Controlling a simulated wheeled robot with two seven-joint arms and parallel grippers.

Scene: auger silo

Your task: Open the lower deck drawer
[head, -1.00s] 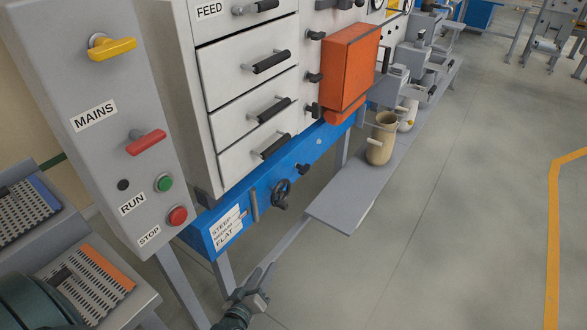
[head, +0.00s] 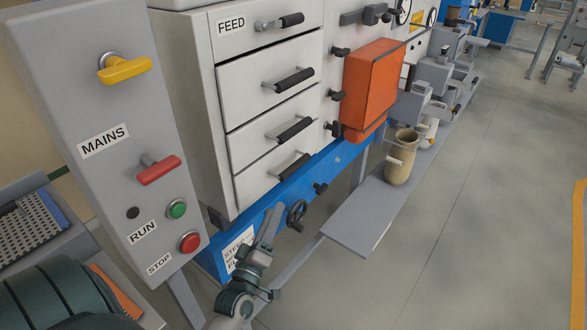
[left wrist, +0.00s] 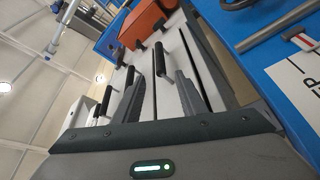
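The lower deck drawer (head: 250,190) is the bottom white drawer front of the cabinet, just above the blue beam. It looks shut flush, and its black bar handle (head: 290,167) is clear in the head view. My left gripper (head: 272,212) is below this handle, in front of the blue beam, pointing up and apart from the handle. In the left wrist view its two fingers (left wrist: 158,98) are spread with nothing held between them. A black handle (left wrist: 159,60), apparently the lower drawer's, shows beyond and between the fingers. My right gripper is not in view.
More shut drawers with black handles sit above, the top one (head: 265,35) labelled FEED. A black handwheel (head: 297,213) and small knob are on the blue beam (head: 270,205). The grey switch panel (head: 95,95) stands left. An orange box (head: 372,85) and grey shelf (head: 350,230) are right.

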